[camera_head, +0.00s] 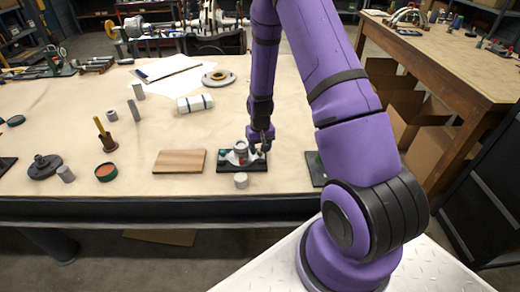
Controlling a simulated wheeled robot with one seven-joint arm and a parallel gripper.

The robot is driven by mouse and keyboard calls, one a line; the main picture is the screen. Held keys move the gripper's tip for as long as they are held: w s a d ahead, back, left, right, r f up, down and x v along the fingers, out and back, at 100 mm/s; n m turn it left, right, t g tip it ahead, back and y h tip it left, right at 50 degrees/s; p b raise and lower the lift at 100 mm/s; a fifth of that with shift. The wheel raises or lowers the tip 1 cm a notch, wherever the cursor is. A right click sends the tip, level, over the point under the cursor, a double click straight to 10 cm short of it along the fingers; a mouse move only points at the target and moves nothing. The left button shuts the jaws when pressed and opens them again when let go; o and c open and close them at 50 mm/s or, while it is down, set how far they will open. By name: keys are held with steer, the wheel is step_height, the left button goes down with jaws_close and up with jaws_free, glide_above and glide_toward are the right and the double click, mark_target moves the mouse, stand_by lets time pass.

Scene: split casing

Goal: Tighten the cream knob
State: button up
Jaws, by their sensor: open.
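A split casing (231,158), pale grey and white with a little green on its left, sits on a dark base plate (241,169) near the table's front edge. A short pale round part (240,146) stands up on top of it. A small cream cylinder (241,180) stands just in front of the base plate; I cannot tell whether this or a part on the casing is the cream knob. My gripper (260,150) is open and points down at the casing's right side, partly hiding it. I cannot tell whether it touches anything.
A wooden board (179,161) lies left of the base plate, and a dark plate (315,168) lies to its right, partly behind my arm. A white roll (195,103) lies behind. The table between is clear.

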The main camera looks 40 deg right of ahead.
step_height(320, 180, up, 10)
stand_by(0.5)
stand_by(0.4)
steer(key=s+a+r+n+t, duration=0.1)
steer(key=s+a+r, duration=0.2)
steer(key=r, duration=0.5)
steer(key=s+a+r+t, duration=0.1)
steer(key=s+a+r, duration=0.1)
steer(key=r, duration=0.5)
steer(key=s+a+r+n+t, duration=0.1)
steer(key=s+a+r, duration=0.2)
steer(key=r, duration=0.5)
steer(key=s+a+r+t, duration=0.1)
steer(key=s+a+r, duration=0.1)
steer(key=s+r, duration=0.3)
steer(key=s+a+r+n+t, duration=0.1)
steer(key=s+a+r, duration=0.2)
steer(key=s, duration=1)
steer(key=v, duration=0.3)
steer(key=shift+w+r, duration=0.25)
steer(key=shift+w, duration=0.05)
